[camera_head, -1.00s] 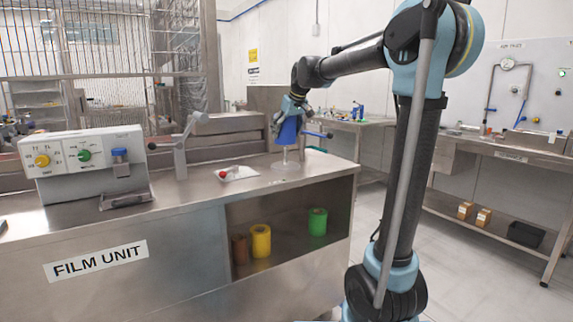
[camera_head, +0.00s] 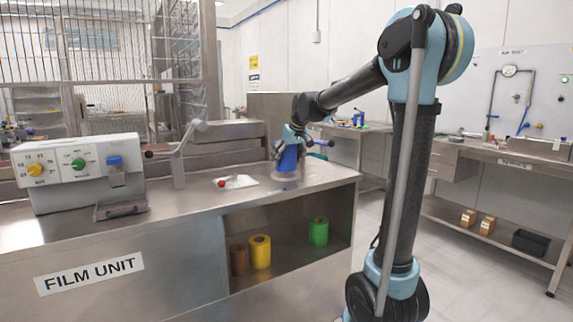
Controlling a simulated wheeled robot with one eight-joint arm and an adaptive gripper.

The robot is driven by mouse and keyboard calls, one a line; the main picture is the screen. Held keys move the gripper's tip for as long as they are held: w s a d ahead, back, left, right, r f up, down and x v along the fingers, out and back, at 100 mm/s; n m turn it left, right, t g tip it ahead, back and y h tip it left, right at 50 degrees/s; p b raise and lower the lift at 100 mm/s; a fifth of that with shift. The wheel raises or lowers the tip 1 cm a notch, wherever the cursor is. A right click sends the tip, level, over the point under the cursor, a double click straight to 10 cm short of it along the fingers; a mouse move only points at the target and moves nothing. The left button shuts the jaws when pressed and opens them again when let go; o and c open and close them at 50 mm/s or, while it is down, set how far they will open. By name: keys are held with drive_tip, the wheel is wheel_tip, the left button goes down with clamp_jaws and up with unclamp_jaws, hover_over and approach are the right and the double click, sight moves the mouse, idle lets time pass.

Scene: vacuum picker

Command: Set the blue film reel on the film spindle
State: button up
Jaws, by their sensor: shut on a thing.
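The blue film reel (camera_head: 288,159) is upright at the right end of the film unit's steel counter. My gripper (camera_head: 289,143) is shut on its upper part from above. The reel stands directly over the pale round base (camera_head: 286,176) of the film spindle, close to it. The spindle's post is not visible, and the reel seems to be around it. I cannot tell whether the reel touches the base.
A white sheet with a red-tipped item (camera_head: 235,182) lies left of the reel. A lever post (camera_head: 178,160) and a control box (camera_head: 80,172) stand farther left. Yellow (camera_head: 259,251), green (camera_head: 318,232) and brown (camera_head: 239,259) reels stand on the shelf below.

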drive_tip(key=shift+f, duration=0.8)
drive_tip(key=o, duration=2.1)
drive_tip(key=shift+f, duration=0.1)
drive_tip(key=shift+c, duration=0.2)
drive_tip(key=v, duration=1.2)
drive_tip(key=s+d+f+m+g+h, duration=0.1)
drive_tip(key=s+d+f+m, duration=0.1)
drive_tip(key=s+d+f, duration=0.4)
drive_tip(key=s+d+f+m+g+h, duration=0.1)
drive_tip(key=s+d+f, duration=0.6)
drive_tip(key=s+f, duration=0.7)
drive_tip(key=s+d+f+m+h, duration=0.1)
drive_tip(key=s+d+f+m, duration=0.2)
drive_tip(key=s+d+f, duration=0.4)
drive_tip(key=s+f, duration=0.3)
drive_tip(key=s, duration=0.5)
drive_tip(key=shift+s+d+f+m+g, duration=0.25)
drive_tip(key=shift+s+f+m+g, duration=0.05)
drive_tip(key=shift+s+g, duration=0.1)
